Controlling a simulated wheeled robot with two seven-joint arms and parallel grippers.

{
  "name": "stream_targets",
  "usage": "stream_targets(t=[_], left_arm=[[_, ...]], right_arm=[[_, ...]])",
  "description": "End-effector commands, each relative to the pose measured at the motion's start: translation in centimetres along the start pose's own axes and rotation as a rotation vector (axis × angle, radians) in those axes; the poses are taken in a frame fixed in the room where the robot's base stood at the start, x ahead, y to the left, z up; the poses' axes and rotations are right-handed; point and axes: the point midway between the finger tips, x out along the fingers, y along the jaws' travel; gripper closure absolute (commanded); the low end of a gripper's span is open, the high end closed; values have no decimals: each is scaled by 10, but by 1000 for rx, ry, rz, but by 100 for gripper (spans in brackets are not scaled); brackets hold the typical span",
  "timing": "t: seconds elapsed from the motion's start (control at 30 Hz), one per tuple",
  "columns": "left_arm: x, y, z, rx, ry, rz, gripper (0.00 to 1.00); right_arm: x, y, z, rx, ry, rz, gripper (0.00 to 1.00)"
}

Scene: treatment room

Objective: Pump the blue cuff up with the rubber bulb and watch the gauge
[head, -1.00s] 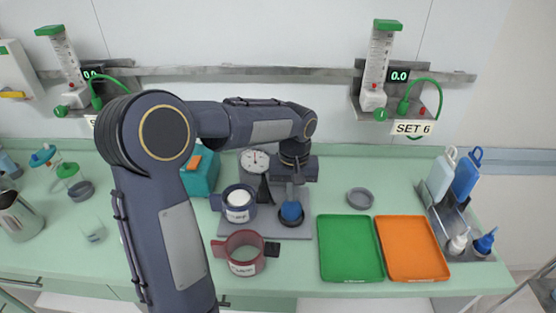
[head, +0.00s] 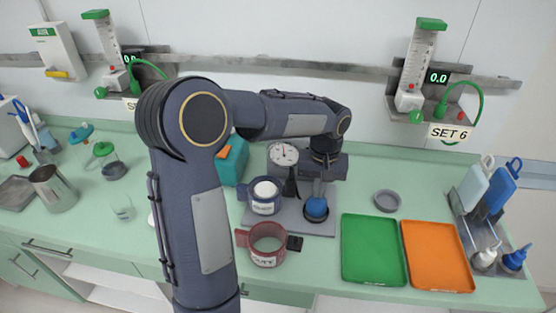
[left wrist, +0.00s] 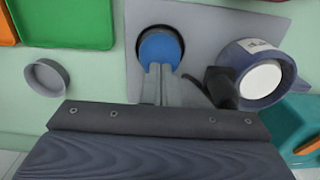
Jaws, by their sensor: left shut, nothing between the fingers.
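The blue cuff (head: 263,196) is wrapped around a white cylinder on a grey base plate (head: 318,229); it also shows in the left wrist view (left wrist: 252,65). The gauge (head: 284,154), a white dial on a dark stand, stands behind it; its needle points about straight up. The blue rubber bulb (head: 317,208) sits in a dark round holder to the right of the cuff. My left gripper (head: 319,190) points down over the bulb, its fingers shut with nothing between them. In the left wrist view the fingertips are at the edge of the bulb (left wrist: 160,48); I cannot tell whether they touch. My right gripper is out of view.
A red cuff (head: 266,245) stands in front of the plate. A green tray (head: 374,250), an orange tray (head: 437,257) and a grey dish (head: 387,201) lie to the right. A teal box (head: 232,161) stands behind the blue cuff. A bottle rack (head: 487,238) is at the far right.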

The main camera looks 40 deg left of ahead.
Motion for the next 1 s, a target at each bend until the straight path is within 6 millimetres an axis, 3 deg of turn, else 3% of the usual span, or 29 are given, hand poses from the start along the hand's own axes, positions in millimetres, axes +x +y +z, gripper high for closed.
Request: stream_targets(t=[0.47,1.0], left_arm=[[24,0,0,1,-1,0,100],[-2,0,0,0,-1,0,100]], right_arm=[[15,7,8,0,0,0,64],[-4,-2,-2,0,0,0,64]])
